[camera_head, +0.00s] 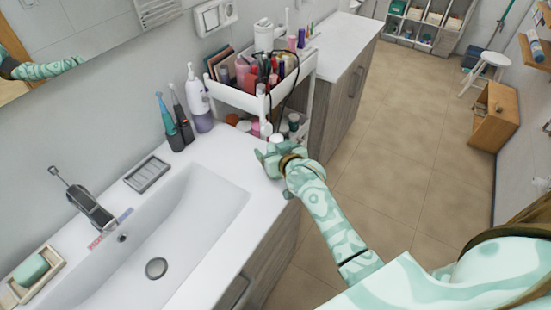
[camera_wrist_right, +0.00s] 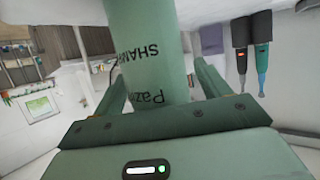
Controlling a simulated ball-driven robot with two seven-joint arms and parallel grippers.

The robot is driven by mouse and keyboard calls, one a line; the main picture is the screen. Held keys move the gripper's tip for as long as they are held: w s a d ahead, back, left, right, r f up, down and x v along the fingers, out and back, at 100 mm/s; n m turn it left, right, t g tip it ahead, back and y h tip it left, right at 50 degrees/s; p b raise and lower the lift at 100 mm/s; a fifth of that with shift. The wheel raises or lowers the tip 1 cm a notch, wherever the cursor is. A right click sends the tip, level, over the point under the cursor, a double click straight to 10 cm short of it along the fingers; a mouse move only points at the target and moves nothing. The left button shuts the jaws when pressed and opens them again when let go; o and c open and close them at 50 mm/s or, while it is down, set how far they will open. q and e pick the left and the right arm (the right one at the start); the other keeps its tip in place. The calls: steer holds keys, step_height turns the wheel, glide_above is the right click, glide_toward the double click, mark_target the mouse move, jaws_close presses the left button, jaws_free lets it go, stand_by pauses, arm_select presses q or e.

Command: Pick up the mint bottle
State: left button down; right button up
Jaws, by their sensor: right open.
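In the head view my right gripper (camera_head: 268,160) is at the right end of the sink counter, beside the white cart. There the bottle cannot be told apart from the similarly coloured gripper. My left gripper is not in view.
The white cart (camera_head: 235,97) holds many cosmetics on its shelves. A grey soap dish (camera_head: 148,174) lies behind the sink (camera_head: 190,225). The floor on the right is mostly clear.

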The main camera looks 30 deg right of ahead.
steer(key=shift+r, duration=0.1)
steer(key=shift+c, duration=0.2)
steer(key=c, duration=1)
